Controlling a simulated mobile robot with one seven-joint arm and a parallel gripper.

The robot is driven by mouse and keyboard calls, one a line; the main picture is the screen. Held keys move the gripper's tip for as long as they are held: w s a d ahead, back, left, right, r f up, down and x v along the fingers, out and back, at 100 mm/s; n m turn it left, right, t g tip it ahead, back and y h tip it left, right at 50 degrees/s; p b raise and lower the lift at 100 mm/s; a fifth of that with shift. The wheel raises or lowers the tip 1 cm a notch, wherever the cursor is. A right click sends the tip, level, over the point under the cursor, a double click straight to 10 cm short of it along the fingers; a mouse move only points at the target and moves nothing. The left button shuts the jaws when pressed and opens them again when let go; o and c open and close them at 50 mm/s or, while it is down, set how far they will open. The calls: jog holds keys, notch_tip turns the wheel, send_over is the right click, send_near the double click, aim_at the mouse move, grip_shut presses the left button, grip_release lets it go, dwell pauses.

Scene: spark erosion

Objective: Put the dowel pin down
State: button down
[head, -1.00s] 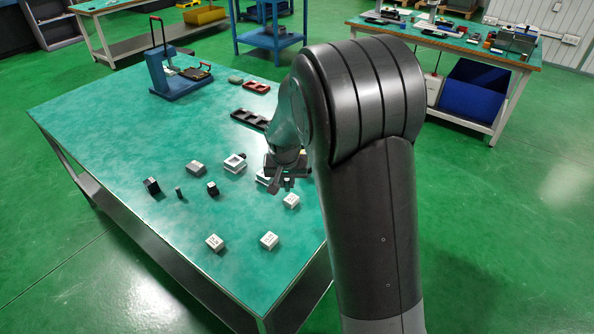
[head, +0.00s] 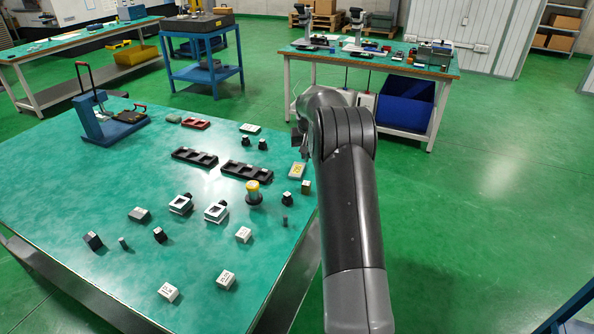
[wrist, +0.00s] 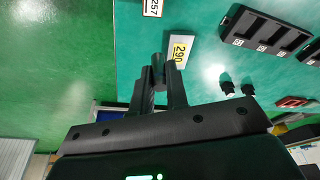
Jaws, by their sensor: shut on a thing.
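My gripper (wrist: 163,78) is shut on a small dark piece (wrist: 157,60), seen between the fingertips in the wrist view. It looks like the dowel pin, but the fingers hide most of it. In the head view my gripper (head: 302,143) is raised at the right edge of the green table (head: 110,190), partly hidden by my arm. Below its fingertips in the wrist view lies a white card with a yellow 290 label (wrist: 180,50). Two similar small grey pins stand on the table, one at the front left (head: 123,243) and one at the right (head: 284,221).
Black compartment trays (head: 247,171) lie mid-table. Near them are a yellow-topped piece (head: 254,193), white fixtures (head: 216,212) and white blocks (head: 226,280). A blue press (head: 100,120) stands at the back left. Another bench with a blue bin (head: 405,105) is beyond a green floor aisle.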

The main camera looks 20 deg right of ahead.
jog(key=d, duration=0.6)
send_over(294, 172)
jog(key=f, duration=0.4)
jog(key=s+f, duration=0.1)
jog(key=f, duration=0.2)
jog(key=shift+a, duration=0.15)
jog(key=shift+s+x, duration=0.2)
jog(key=shift+x, duration=0.75)
jog(key=shift+s+x, duration=0.15)
jog(key=shift+x, duration=0.8)
jog(key=shift+a+f, duration=0.15)
jog(key=shift+f, duration=0.15)
jog(key=c, duration=1.4)
grip_release()
